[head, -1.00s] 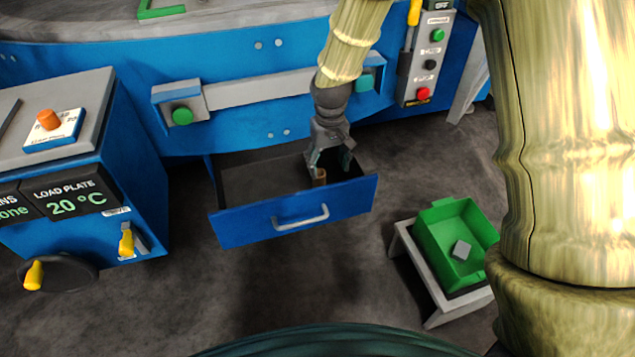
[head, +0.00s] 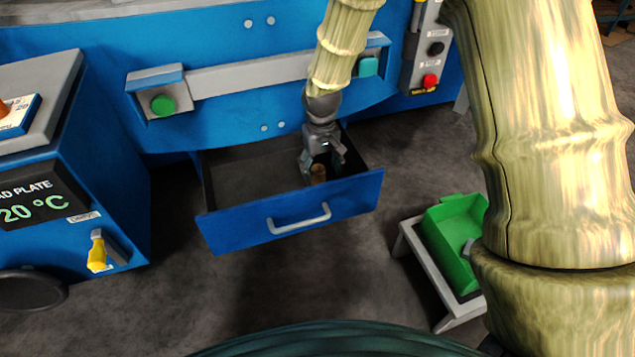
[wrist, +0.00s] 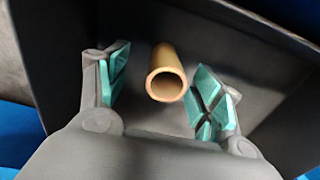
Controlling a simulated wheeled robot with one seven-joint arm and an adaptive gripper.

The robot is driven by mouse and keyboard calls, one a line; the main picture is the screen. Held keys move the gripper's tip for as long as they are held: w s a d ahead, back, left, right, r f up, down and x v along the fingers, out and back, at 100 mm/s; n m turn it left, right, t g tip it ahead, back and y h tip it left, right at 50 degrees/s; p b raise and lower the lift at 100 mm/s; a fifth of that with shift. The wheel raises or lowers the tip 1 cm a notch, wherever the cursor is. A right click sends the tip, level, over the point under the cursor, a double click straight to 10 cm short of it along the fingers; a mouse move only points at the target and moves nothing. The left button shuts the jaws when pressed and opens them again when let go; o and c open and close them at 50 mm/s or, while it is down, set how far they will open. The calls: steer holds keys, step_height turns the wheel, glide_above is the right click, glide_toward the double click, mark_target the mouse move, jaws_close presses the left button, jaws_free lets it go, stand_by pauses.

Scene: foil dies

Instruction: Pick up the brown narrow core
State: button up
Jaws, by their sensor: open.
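The brown narrow core (head: 318,173) is a small hollow tube standing in the open blue drawer (head: 295,212), near its right front corner. In the wrist view the core (wrist: 167,72) shows its round open end towards the camera, between the two fingers. My gripper (head: 322,168) reaches down into the drawer over the core. In the wrist view my gripper (wrist: 161,92) is open, with teal pads on both sides of the core and a gap visible on each side. The core's lower part is partly hidden in the head view.
The drawer's side and front walls stand close around my gripper. A green bin (head: 447,240) on a grey stand (head: 412,237) is to the right, with a grey piece partly visible in it. The rest of the drawer floor (head: 245,180) looks empty.

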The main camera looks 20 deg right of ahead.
mark_target(319, 182)
steer(key=shift+s+a+f+b, duration=0.15)
steer(key=shift+f+b, duration=0.4)
steer(key=shift+f, duration=0.8)
steer(key=shift+a+f+b, duration=0.2)
steer(key=shift+f+b, duration=0.35)
steer(key=shift+f, duration=0.8)
steer(key=c, duration=0.9)
